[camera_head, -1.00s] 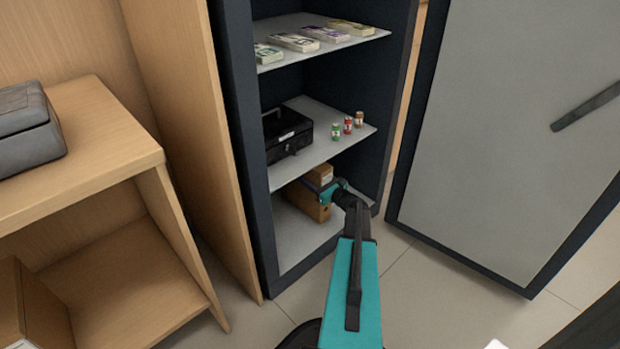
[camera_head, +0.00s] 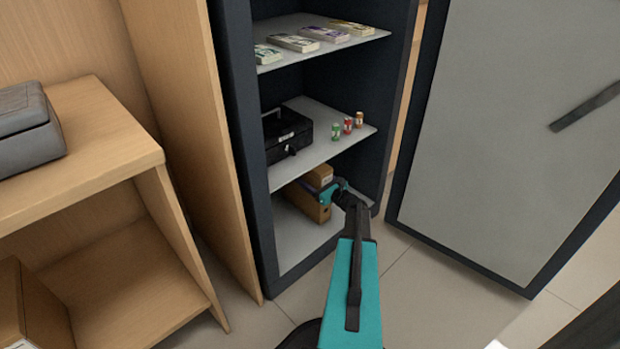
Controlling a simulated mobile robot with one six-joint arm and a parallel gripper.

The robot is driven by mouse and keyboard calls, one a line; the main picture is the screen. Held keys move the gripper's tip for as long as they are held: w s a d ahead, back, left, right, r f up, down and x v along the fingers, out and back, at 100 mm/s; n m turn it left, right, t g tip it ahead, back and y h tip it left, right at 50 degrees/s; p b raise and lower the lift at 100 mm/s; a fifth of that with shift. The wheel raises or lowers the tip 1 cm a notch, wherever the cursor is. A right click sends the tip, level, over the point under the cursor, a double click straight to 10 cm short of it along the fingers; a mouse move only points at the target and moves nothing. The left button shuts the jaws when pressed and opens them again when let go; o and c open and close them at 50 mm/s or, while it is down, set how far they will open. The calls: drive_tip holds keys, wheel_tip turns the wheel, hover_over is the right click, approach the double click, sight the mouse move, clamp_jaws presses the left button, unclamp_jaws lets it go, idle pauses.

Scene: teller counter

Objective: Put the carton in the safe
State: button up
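The dark safe (camera_head: 240,130) stands open with its door (camera_head: 510,130) swung out to the right. A brown carton (camera_head: 306,201) is inside, in the bottom compartment, partly hidden under the middle shelf and behind my arm. My gripper (camera_head: 328,190) reaches into that compartment and is right at the carton's right side. Its fingers are small and partly hidden, so I cannot tell if they grip the carton. Another brown box (camera_head: 30,308) sits at the lower left in the wooden counter.
The middle shelf (camera_head: 315,150) holds a black cash box (camera_head: 287,133) and several small coin rolls (camera_head: 347,125). The top shelf (camera_head: 290,60) holds banknote bundles. The safe floor (camera_head: 293,250) is bare in front of the carton. A wooden counter (camera_head: 110,170) stands at left.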

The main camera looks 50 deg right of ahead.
drive_tip(key=s+p, duration=0.4)
drive_tip(key=s, duration=0.8)
drive_tip(key=shift+a, duration=0.45)
drive_tip(key=shift+s, duration=0.1)
